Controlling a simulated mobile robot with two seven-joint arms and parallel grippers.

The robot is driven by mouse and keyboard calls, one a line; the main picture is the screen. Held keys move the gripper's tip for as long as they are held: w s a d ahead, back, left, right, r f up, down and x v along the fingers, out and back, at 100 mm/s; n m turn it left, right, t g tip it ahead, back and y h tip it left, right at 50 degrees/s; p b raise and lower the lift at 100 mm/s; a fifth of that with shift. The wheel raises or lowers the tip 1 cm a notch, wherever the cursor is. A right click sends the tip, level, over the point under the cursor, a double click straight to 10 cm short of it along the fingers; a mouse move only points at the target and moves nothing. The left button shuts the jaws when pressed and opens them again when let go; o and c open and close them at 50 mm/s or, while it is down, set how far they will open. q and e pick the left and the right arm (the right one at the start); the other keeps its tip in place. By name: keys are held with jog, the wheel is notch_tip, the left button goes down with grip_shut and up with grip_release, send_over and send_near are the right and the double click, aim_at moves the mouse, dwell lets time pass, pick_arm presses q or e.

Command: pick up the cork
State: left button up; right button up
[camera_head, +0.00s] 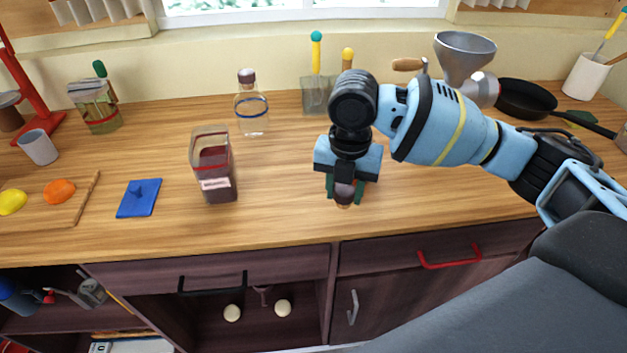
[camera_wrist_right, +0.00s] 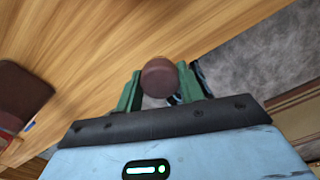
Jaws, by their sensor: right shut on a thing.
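The cork (camera_head: 344,192) is a small, dark brown, rounded piece with a paler lower part. My right gripper (camera_head: 345,195) points down near the front edge of the counter, shut on the cork. In the right wrist view the cork (camera_wrist_right: 159,77) sits between the two green fingers of the gripper (camera_wrist_right: 164,88). The fingers hide part of its sides. From these views I cannot tell whether the cork's lower end touches the counter. My left gripper is out of view.
A glass container (camera_head: 214,165) with dark contents stands left of my right gripper. A stoppered bottle (camera_head: 252,112) stands behind. A black pan (camera_head: 524,97) is at the back right. Wood between them is clear.

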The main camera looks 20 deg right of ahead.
jog(key=s+d, duration=0.3)
jog(key=shift+s+d+r, duration=0.2)
jog(key=shift+s, duration=0.1)
